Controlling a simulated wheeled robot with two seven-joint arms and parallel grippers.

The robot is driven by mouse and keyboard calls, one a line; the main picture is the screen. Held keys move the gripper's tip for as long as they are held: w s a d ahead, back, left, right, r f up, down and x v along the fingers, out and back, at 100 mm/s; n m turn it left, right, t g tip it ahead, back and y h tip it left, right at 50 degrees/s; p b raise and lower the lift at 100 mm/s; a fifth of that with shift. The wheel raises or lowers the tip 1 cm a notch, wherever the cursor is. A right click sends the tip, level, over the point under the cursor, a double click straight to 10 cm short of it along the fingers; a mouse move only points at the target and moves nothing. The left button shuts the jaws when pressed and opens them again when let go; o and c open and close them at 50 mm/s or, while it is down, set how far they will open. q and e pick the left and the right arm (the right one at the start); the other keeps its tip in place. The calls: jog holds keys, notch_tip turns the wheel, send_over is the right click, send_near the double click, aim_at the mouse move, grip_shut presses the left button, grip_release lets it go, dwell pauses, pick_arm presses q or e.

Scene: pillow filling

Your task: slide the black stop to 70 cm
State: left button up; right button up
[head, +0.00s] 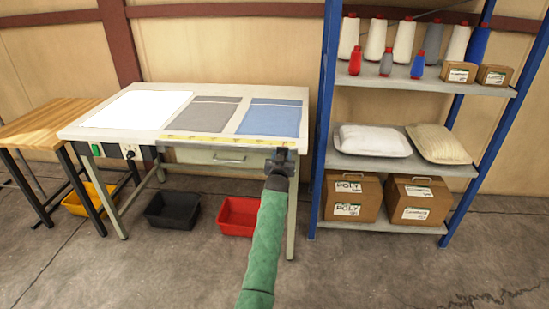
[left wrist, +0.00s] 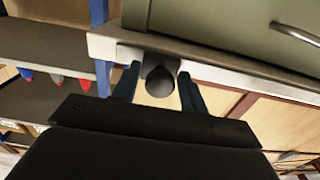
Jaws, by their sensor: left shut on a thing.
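The black stop shows in the left wrist view as a dark round knob (left wrist: 160,82) at the worktable's front edge. My left gripper (left wrist: 158,88) is shut on it, one finger on each side. In the head view my left gripper (head: 283,156) is at the right end of the table's front edge and largely hides the stop. A yellow measuring scale (head: 215,139) runs along the front edge of the table, left of my gripper. Its numbers are too small to read. My right gripper is not in view.
The white worktable (head: 75,131) carries a white sheet (head: 140,108), a grey cloth (head: 200,115) and a blue cloth (head: 270,118). A drawer (head: 215,157) sits below the front edge. A blue shelf rack (head: 325,130) stands close on the right. Bins are on the floor.

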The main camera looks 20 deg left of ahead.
pick_arm(q)
jog(key=shift+d, duration=0.2)
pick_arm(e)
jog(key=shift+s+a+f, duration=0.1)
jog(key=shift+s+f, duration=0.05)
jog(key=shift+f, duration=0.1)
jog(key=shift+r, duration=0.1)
pick_arm(q)
jog(key=o, duration=1)
jog(key=shift+d, duration=0.1)
jog(key=shift+o, duration=0.2)
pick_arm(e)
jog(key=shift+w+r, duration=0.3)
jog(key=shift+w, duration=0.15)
